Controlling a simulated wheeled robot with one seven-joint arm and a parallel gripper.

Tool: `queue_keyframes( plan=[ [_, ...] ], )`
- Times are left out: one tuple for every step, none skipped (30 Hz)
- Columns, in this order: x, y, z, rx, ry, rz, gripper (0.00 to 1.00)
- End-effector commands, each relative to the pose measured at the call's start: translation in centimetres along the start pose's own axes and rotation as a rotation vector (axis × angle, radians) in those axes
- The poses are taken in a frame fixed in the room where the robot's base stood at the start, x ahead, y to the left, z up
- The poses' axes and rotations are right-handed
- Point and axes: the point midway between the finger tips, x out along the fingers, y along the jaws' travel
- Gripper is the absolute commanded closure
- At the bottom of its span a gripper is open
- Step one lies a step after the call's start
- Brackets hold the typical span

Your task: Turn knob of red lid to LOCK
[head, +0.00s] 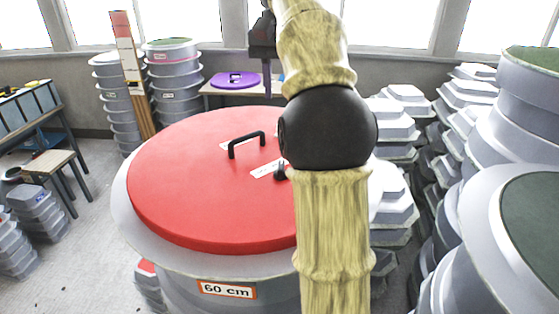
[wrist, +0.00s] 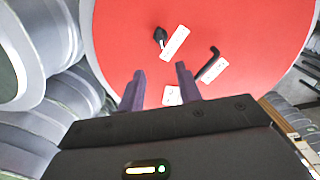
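The red lid (head: 190,190) sits on a grey round mould marked 60 cm; my arm hides its right part. Its small black knob (head: 281,172) shows at the edge of my arm, beside a white label (head: 266,169) too small to read. The knob shows whole in the wrist view (wrist: 160,37), its narrow end by the label. A black bar handle (head: 247,143) stands left of the knob, and also shows in the wrist view (wrist: 207,65). My gripper (wrist: 160,77), with purple fingers, is open and empty. It is above the lid's far side, apart from the knob.
A purple lid (head: 235,80) lies on a table behind. Stacks of grey moulds (head: 400,125) crowd the right side, and round moulds (head: 175,75) stand at the back left with upright planks (head: 131,70). Bare floor (head: 95,225) shows at left, near a small stool (head: 48,162).

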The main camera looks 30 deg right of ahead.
Motion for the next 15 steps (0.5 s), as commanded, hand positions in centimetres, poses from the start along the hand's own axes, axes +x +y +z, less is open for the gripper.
queue_keyframes(
  plan=[
    [0.1,0.0,0.0,0.0,0.0,0.0,0.65],
    [0.1,0.0,0.0,-0.001,0.0,0.0,0.65],
    [0.3,0.0,0.0,-0.001,0.0,0.0,0.65],
    [0.4,-0.1,0.0,-0.001,0.0,0.0,0.65],
    [0.6,-0.1,0.0,-0.002,0.0,0.0,0.65],
    [0.9,-0.1,0.0,-0.002,0.0,0.0,0.65],
    [1.1,-0.1,0.0,-0.002,0.0,0.0,0.65],
    [1.4,-0.1,0.0,-0.002,0.0,0.0,0.65],
    [1.8,-0.1,0.0,-0.002,0.0,0.0,0.65],
    [2.1,-0.1,0.0,-0.002,0.0,0.0,0.65],
    [2.4,-0.1,0.0,-0.002,0.0,0.0,0.65],
    [2.8,-0.1,0.0,-0.002,0.0,0.0,0.65],
    [3.1,-0.1,0.0,-0.002,0.0,0.0,0.65],
    [3.4,-0.1,0.0,-0.002,0.0,0.0,0.65],
    [3.9,-0.1,0.0,-0.002,0.0,0.0,0.65]
  ],
)
